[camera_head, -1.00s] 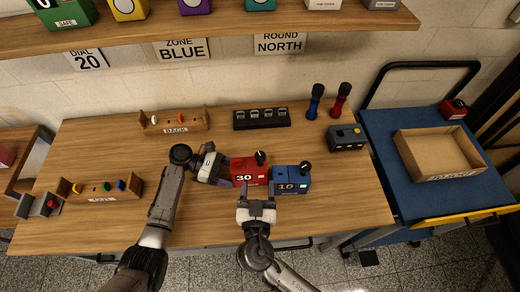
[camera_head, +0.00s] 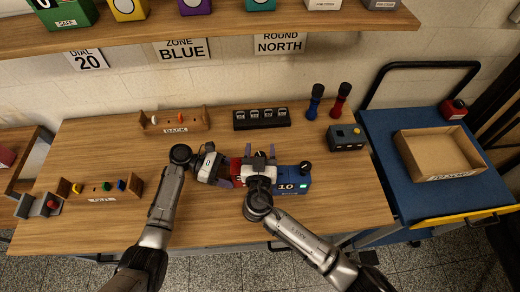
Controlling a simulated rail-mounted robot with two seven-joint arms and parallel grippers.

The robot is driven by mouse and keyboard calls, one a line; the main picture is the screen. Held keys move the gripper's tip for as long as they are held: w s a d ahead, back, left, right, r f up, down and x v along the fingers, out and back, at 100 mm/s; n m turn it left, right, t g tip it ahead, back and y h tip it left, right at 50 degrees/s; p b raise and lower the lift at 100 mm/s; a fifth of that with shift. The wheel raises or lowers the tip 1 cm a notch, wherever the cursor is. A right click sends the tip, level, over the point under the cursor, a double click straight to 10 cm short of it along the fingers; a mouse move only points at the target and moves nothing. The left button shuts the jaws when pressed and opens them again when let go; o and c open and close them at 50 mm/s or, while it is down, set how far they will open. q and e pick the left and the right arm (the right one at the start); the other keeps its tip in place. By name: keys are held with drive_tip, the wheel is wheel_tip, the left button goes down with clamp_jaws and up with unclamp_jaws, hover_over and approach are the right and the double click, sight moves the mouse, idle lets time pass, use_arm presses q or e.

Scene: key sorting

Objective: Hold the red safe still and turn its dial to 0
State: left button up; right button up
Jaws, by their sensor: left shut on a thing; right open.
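The red safe (camera_head: 236,168) stands on the wooden table in the head view, mostly hidden behind my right gripper. Its number is covered, and only a dark bit of its dial (camera_head: 260,155) shows. My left gripper (camera_head: 231,171) is shut on the red safe from its left side. My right gripper (camera_head: 260,152) is open over the safe, with a fingertip on each side of the dial. I cannot tell whether the fingers touch the dial.
A blue safe (camera_head: 290,183) showing 10 stands close on the right, with its own black dial (camera_head: 305,167). A grey box (camera_head: 346,138), a black rack (camera_head: 262,119) and wooden trays stand around. A blue cart (camera_head: 385,135) is at the right.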

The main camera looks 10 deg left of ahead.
drive_tip(key=c, duration=0.9)
drive_tip(key=shift+s+a+n+y, duration=0.1)
drive_tip(key=shift+a+n+y, duration=0.3)
drive_tip(key=shift+y, duration=0.2)
drive_tip(key=shift+c, duration=0.2)
drive_tip(key=shift+d+f+n+g+y, duration=0.15)
drive_tip(key=shift+n+g+y, duration=0.45)
drive_tip(key=shift+n+y, duration=0.65)
drive_tip(key=shift+a+n+g+y, duration=0.1)
drive_tip(key=shift+n+g+y, duration=0.55)
drive_tip(key=shift+y, duration=0.5)
drive_tip(key=shift+a+n+g+y, duration=0.1)
drive_tip(key=shift+n+g+y, duration=0.5)
drive_tip(key=shift+y, duration=0.8)
drive_tip(key=o, duration=0.9)
drive_tip(key=shift+o, duration=0.2)
drive_tip(key=shift+s, duration=0.1)
